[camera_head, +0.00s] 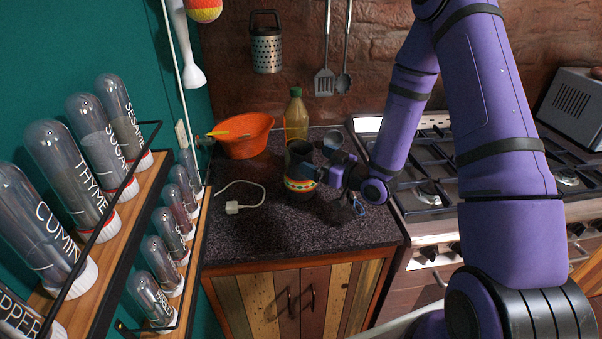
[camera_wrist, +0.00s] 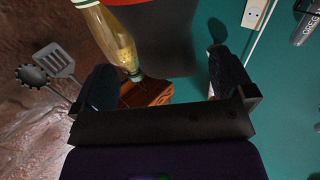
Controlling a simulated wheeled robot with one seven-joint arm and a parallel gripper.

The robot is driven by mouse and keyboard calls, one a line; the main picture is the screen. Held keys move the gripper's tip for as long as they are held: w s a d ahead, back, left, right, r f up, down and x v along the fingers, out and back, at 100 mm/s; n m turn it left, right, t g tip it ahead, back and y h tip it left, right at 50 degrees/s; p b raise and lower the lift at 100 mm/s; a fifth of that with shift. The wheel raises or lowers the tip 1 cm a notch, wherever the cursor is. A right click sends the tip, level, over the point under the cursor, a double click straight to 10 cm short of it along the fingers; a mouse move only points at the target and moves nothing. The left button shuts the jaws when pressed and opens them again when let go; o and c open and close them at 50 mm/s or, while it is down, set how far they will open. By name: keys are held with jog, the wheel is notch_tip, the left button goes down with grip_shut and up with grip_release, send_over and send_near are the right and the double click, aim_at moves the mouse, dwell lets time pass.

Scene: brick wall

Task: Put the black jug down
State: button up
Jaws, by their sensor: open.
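The black jug (camera_head: 300,185) stands upright on the dark speckled counter (camera_head: 257,228) in the head view. It has a yellow, red and green band around its body. My gripper (camera_head: 322,174) is at its right side, very close to it; whether they touch cannot be told. In the wrist view my gripper's two fingers (camera_wrist: 165,82) are spread wide apart, with nothing clamped between them.
A yellowish bottle (camera_head: 296,115) stands behind the jug; it also shows in the wrist view (camera_wrist: 108,40). An orange bowl (camera_head: 243,148) is at back left. A white plug with cable (camera_head: 233,207) lies left. The stove (camera_head: 428,190) is right. The counter's front is clear.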

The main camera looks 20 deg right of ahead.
aim_at(294, 149)
jog(key=shift+x, duration=3)
jog(key=shift+s+a+r, duration=0.1)
jog(key=shift+s+a, duration=0.05)
jog(key=shift+a, duration=0.05)
jog(key=c, duration=1.8)
jog(key=shift+r, duration=0.1)
